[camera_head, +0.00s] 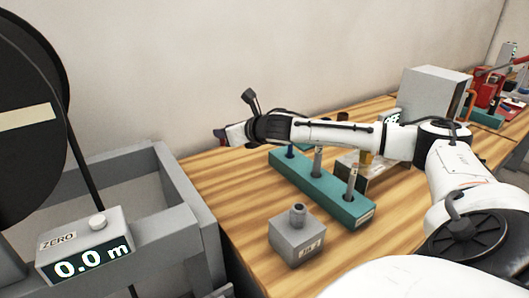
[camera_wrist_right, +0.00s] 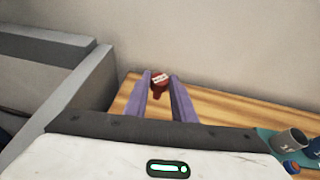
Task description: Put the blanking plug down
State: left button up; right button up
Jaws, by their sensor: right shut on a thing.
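The blanking plug (camera_wrist_right: 160,80) is a small red piece with a pale label on top. It shows between the tips of the two purple fingers of my right gripper (camera_wrist_right: 161,90) in the right wrist view. The gripper is shut on it. In the head view my right gripper (camera_head: 222,138) reaches left over the back left part of the wooden table (camera_head: 208,176), above its surface. The plug is too small to make out clearly there. My left gripper is not in view.
A teal rack (camera_head: 335,208) with upright posts stands right of the gripper, partly behind my arm. A grey block (camera_head: 297,243) with a knob is in front. A grey frame (camera_head: 180,205) with a "0.0 m" display (camera_head: 88,262) borders the table's left. Table near its back left corner is clear.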

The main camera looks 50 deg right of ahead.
notch_tip(320, 180, down, 6)
jog(key=shift+f, duration=0.25)
notch_tip(320, 180, down, 2)
jog(key=shift+f, duration=0.55)
jog(key=shift+f, duration=0.1)
jog(key=o, duration=1)
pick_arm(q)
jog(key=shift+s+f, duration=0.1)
